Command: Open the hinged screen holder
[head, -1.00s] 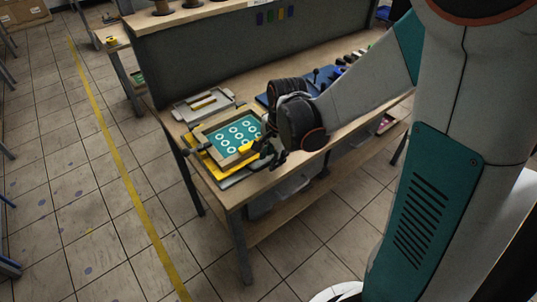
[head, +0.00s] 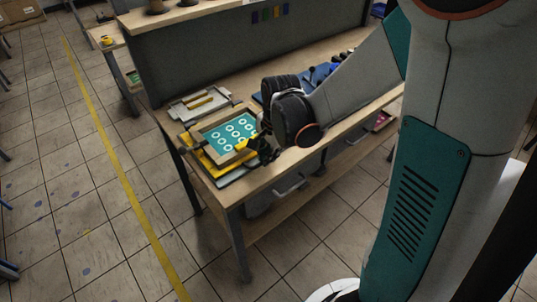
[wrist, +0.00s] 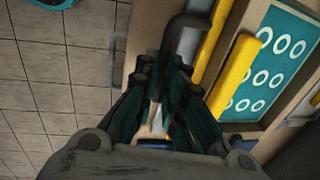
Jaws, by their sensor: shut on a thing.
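The hinged screen holder is a pale wooden frame (head: 199,133) around a teal screen with white rings (head: 228,132). It lies tilted above a yellow base (head: 203,158) on the workbench, its near side raised. In the wrist view the teal screen (wrist: 272,68) and a yellow bar (wrist: 235,76) are at the right. My gripper (head: 257,147) is at the holder's near right side. In the wrist view my gripper (wrist: 172,75) is shut at a dark bent handle (wrist: 186,28); the fingers hide the exact contact.
The wooden workbench (head: 270,177) has a grey panel (head: 225,55) along its back. A grey frame with a yellow bar (head: 199,103) lies behind the holder. Blue items (head: 322,72) lie to the right, partly behind my arm.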

